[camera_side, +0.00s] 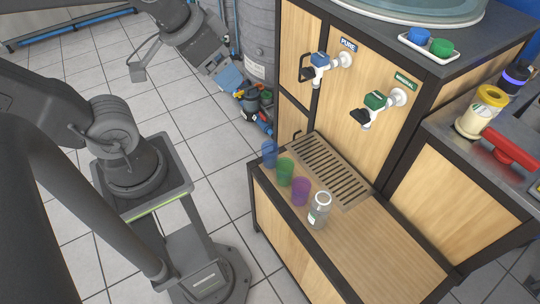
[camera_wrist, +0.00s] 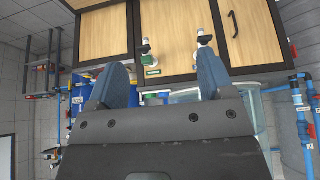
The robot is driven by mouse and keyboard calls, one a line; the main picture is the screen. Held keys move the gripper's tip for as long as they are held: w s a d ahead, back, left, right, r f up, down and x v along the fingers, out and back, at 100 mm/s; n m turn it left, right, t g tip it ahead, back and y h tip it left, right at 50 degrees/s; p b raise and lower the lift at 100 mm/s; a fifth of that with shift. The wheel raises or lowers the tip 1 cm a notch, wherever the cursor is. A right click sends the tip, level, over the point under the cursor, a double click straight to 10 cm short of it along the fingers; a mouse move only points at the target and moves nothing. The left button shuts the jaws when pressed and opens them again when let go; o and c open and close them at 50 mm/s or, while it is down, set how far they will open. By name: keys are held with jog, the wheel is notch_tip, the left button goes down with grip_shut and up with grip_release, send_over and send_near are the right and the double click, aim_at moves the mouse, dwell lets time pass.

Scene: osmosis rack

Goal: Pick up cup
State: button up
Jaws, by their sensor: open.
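Three see-through cups stand in a row on the wooden counter (camera_side: 385,245) in the side view: a blue cup (camera_side: 269,154), a green cup (camera_side: 285,172) and a purple cup (camera_side: 300,191). A clear bottle with a white rim (camera_side: 319,211) stands beside the purple cup. The task does not say which cup is meant. My gripper (camera_side: 228,78) is high at the upper left, well apart from the cups. In the wrist view my gripper (camera_wrist: 162,80) is open, with nothing between its fingers. No cup can be made out in that view.
A slotted drain grate (camera_side: 330,170) lies behind the cups. A blue-handled tap (camera_side: 320,60) and a green-handled tap (camera_side: 376,101) stick out above. A white tray (camera_side: 428,48) with blue and green caps is on top. A yellow-lidded jar (camera_side: 482,112) and red object (camera_side: 510,150) stand right.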

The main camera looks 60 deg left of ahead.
jog(key=w+a+f+t+y, duration=0.15)
jog(key=w+f, duration=0.25)
jog(key=w, duration=0.4)
jog(key=w+a+f+t+h, duration=0.1)
jog(key=w+a+f, duration=0.25)
jog(key=w, duration=0.35)
jog(key=n+t+y, duration=0.2)
jog(key=t+y, duration=0.1)
jog(key=t, duration=0.1)
send_over(270, 149)
jog(key=s+d, duration=0.2)
jog(key=d, duration=0.1)
notch_tip(270, 149, down, 32)
jog(key=s+f, duration=0.5)
jog(key=s, duration=0.1)
jog(key=shift+n+t, duration=0.4)
jog(key=shift+t, duration=0.05)
jog(key=x, duration=0.7)
jog(key=shift+w+d, duration=0.3)
jog(key=shift+d, duration=0.05)
jog(key=shift+c, duration=0.2)
